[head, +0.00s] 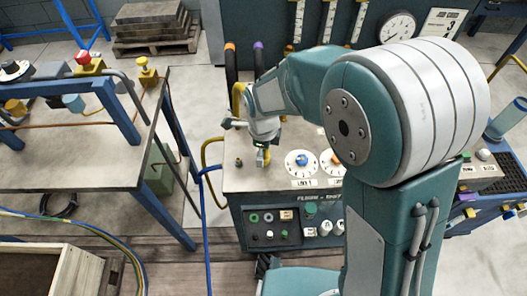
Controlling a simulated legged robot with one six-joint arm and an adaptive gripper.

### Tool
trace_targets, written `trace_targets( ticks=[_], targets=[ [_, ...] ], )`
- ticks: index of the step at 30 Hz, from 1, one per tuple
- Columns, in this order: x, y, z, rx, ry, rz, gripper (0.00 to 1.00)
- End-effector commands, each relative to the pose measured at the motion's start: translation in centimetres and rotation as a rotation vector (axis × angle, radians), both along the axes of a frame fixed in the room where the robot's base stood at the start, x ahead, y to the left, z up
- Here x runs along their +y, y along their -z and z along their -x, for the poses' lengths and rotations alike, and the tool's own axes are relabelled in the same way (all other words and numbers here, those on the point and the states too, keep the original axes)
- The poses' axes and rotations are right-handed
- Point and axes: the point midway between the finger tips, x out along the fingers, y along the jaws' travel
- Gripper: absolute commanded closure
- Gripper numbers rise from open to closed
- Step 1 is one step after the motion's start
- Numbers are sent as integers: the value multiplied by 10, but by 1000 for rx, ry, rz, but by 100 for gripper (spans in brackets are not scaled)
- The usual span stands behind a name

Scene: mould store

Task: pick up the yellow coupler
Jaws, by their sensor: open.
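My gripper (262,154) hangs over the left part of the control console's top (238,180). It is open, and its fingers are small and partly hidden by the wrist. A yellow piece (270,144) shows right beside the fingers; I cannot tell whether it is the yellow coupler or whether they touch. Another yellow piece (147,75), with a knob-like top, stands upright on the table at the left, well away from my gripper. No yellow thing can be identified for certain as the coupler.
The console top also holds dials (301,162) and a small dark knob (238,162). The left table (100,155) has a bare front part. A blue workbench (495,180) is at right.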

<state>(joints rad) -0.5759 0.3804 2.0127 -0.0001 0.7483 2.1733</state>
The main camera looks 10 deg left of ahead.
Motion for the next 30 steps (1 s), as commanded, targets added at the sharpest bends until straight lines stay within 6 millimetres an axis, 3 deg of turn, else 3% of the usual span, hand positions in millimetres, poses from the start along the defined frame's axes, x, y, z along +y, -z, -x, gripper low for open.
trace_targets(
  ticks=[4,9,10,23,30],
  targets=[
    [-1,-1,0,0,0,-1,16],
    [-1,-1,0,0,0,-1,92],
    [-1,-1,0,0,0,-1,100],
    [-1,-4,-1,-1,0,-1,100],
    [-1,-32,-1,-5,0,-4,100]
  ],
)
